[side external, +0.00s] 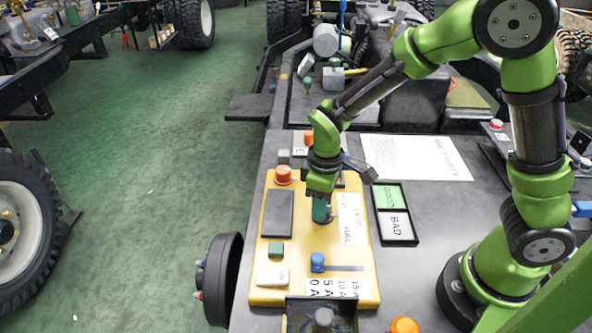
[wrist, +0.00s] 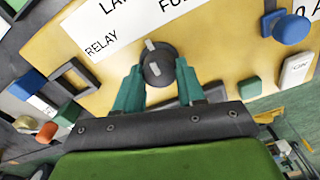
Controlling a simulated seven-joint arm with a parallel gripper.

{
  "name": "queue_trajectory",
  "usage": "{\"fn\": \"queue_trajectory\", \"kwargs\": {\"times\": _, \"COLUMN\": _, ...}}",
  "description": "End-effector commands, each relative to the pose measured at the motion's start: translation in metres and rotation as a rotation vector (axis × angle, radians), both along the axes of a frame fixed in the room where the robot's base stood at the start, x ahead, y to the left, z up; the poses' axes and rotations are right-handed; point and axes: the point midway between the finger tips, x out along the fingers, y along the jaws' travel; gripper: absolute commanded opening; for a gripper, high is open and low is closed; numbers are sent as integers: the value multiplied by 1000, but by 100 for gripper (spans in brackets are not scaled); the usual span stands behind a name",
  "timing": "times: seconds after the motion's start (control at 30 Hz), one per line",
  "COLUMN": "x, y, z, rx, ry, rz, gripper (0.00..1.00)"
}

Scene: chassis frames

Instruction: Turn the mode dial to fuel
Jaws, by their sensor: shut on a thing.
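The mode dial (wrist: 158,63) is a round dark knob with white marks, seen in the wrist view on the yellow panel (wrist: 215,55). The teal fingers of my gripper (wrist: 160,85) stand on either side of it, shut on it. A white label strip (wrist: 128,22) beside the dial shows "RELAY" and the cut-off words "LA" and "FU". The upper white mark points up, slightly left, toward the strip; which word it lines up with I cannot tell. In the side view my gripper (side external: 321,212) reaches down to the panel (side external: 300,236) and hides the dial, left of the strip (side external: 352,218).
On the panel are a blue slider knob (side external: 318,262), a green button (side external: 277,250), a white switch (side external: 272,277), a black plate (side external: 278,213) and an orange knob (side external: 283,175). A GOOD/BAD tray (side external: 413,241) and a paper sheet (side external: 415,158) lie to the right.

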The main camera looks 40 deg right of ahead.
Motion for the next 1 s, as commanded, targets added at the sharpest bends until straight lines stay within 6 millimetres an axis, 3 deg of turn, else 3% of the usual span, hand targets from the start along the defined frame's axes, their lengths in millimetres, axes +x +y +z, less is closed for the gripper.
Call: {"fn": "queue_trajectory", "kwargs": {"times": 1.0, "x": 1, "y": -1, "z": 1, "rx": 1, "ry": -2, "rz": -698, "gripper": 9}}
